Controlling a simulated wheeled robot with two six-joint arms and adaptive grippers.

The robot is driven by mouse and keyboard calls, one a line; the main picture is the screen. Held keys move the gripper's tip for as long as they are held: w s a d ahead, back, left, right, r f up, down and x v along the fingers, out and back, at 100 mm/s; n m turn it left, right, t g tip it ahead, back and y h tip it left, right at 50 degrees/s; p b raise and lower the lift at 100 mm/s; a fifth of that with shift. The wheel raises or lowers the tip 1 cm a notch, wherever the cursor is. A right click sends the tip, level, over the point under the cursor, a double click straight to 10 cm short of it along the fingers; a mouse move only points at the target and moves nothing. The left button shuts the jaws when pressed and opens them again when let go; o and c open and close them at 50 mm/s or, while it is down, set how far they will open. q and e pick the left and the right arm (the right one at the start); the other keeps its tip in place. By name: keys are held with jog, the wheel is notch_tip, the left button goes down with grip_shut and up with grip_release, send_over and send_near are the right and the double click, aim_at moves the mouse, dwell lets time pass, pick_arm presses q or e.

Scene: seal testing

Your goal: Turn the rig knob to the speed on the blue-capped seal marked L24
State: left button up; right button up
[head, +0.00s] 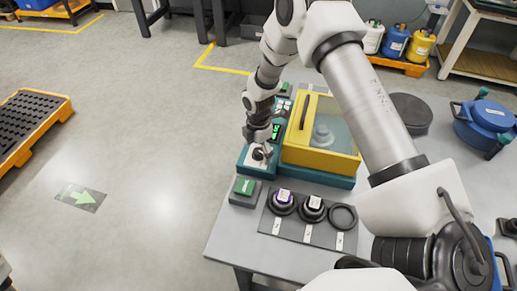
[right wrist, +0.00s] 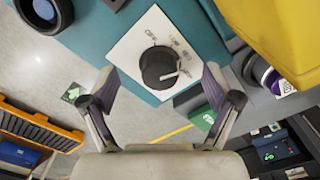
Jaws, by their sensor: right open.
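The rig (head: 252,160) is a teal housing at the table's left side. In the head view the gripper hangs over the knob (head: 259,154).
A yellow-framed clear cover (head: 297,157) stands right beside the knob panel. A dark disc (head: 410,111) and a blue pot (head: 485,122) stand further right.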

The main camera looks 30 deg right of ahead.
jog(key=shift+f+n+b, duration=0.2)
jog(key=shift+n+b, duration=0.45)
jog(key=shift+n, duration=0.55)
jog(key=shift+n+b, duration=0.3)
jog(key=shift+n, duration=0.9)
jog(key=n, duration=0.4)
jog(key=shift+b, duration=0.35)
jog(key=n, duration=0.3)
jog(key=shift+r, duration=0.2)
jog(key=c, duration=1.5)
jog(key=shift+r+m+p, duration=0.15)
jog(key=shift+m+p, duration=0.4)
jog(key=shift+m, duration=0.45)
jog(key=m+p, duration=0.1)
jog(key=m, duration=0.4)
jog(key=shift+s, duration=0.1)
jog(key=o, duration=1.5)
jog(key=shift+f, duration=0.2)
